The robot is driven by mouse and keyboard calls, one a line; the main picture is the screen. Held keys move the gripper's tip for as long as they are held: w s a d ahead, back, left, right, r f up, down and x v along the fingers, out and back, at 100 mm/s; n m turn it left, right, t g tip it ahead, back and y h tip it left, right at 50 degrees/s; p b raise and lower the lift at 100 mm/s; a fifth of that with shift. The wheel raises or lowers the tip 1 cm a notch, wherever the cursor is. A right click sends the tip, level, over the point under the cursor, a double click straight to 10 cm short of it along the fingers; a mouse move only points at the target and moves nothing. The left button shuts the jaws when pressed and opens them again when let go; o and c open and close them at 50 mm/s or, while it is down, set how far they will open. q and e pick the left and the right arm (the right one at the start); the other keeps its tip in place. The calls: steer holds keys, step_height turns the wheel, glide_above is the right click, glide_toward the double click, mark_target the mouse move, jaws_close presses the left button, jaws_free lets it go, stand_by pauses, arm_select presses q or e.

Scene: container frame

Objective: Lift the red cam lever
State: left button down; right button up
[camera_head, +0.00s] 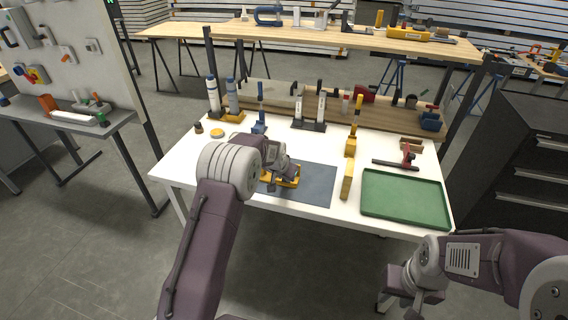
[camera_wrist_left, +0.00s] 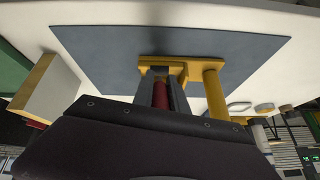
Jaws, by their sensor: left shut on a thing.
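A yellow fixture (camera_head: 294,181) sits on the dark grey mat (camera_head: 318,185) at the front middle of the white table. In the left wrist view the yellow fixture (camera_wrist_left: 190,66) shows a flat base and a thick yellow post. My left gripper (camera_head: 279,172) is over the fixture and hides much of it in the head view. In the left wrist view its fingers are shut on the red cam lever (camera_wrist_left: 161,95), beside the yellow post. My right gripper (camera_head: 400,285) is off the table's front right, away from the fixture; its jaw opening is unclear.
A green tray (camera_head: 404,220) lies at the table's right, with a wooden block (camera_head: 347,180) left of it. A red and black clamp (camera_head: 405,160) lies behind the tray. Several upright tools line the back edge. The front left of the table is clear.

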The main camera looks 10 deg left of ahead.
arm_select(q)
steer(key=shift+w+g+p, duration=0.1)
steer(key=shift+g+p, duration=0.3)
steer(key=shift+p, duration=0.35)
arm_select(e)
steer(key=shift+w+r, duration=0.1)
steer(key=shift+r, duration=1.15)
arm_select(q)
steer(key=c, duration=1.3)
jaws_free()
steer(key=shift+w, duration=0.1)
arm_select(e)
steer(key=shift+w, duration=0.1)
arm_select(q)
steer(key=v, duration=0.9)
arm_select(e)
steer(key=shift+f, duration=0.15)
